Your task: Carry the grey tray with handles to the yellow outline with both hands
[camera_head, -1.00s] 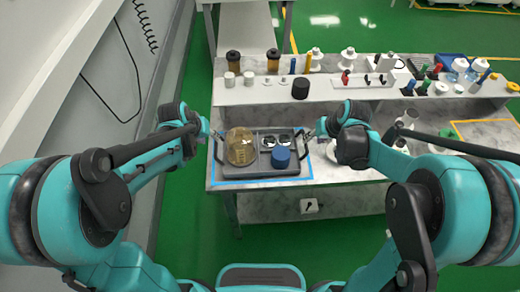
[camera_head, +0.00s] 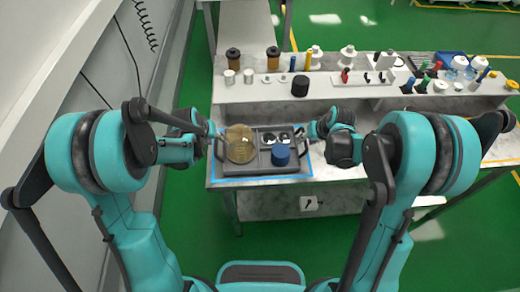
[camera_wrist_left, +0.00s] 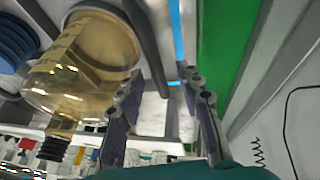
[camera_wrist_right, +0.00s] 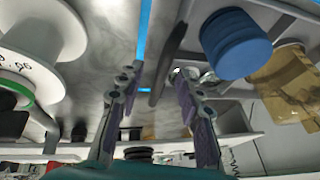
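The grey tray (camera_head: 262,174) lies on the marble bench inside a blue outline (camera_head: 250,182). It carries a round flask of amber liquid (camera_head: 240,146) and a blue lidded jar (camera_head: 281,156). My left gripper (camera_head: 214,136) is at the tray's left handle; in the left wrist view its open fingers (camera_wrist_left: 162,100) stand either side of the dark handle bar (camera_wrist_left: 146,45). My right gripper (camera_head: 311,130) is at the right handle; in the right wrist view its open fingers (camera_wrist_right: 155,92) flank that bar (camera_wrist_right: 170,60). Contact cannot be told. Part of the yellow outline (camera_head: 500,161) shows at right, mostly hidden by my arm.
A raised white shelf (camera_head: 262,92) behind the tray holds brown jars, white pots, a black pot (camera_head: 299,86) and several bottles. A white spool-like item (camera_wrist_right: 40,45) stands near my right gripper. A grey wall unit is on the left; green floor lies in front.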

